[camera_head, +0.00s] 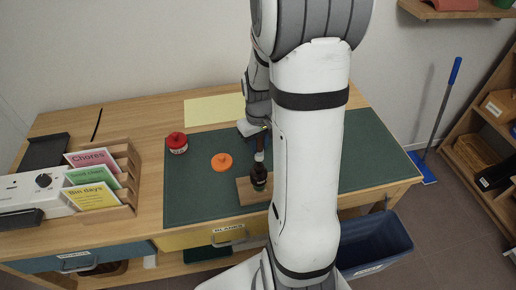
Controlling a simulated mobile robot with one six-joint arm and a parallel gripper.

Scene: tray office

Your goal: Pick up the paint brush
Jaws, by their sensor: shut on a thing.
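The paint brush (262,143) appears as a slim upright thing with a brown handle and a pale band lower down. My gripper (257,130) is at its upper end, shut on it, with the fingers small and partly hidden by my arm. Below the pale band is a dark, rounded, glossy shape (258,177) over a small wooden board (246,194). I cannot tell whether this dark shape is the bristles or a separate container, or whether the brush touches it.
A green mat (198,205) covers much of the desk. A red-lidded jar (177,143) and an orange lid-like disc (222,162) lie left of the board. A card holder (124,167) stands at left. My arm hides the mat's middle right.

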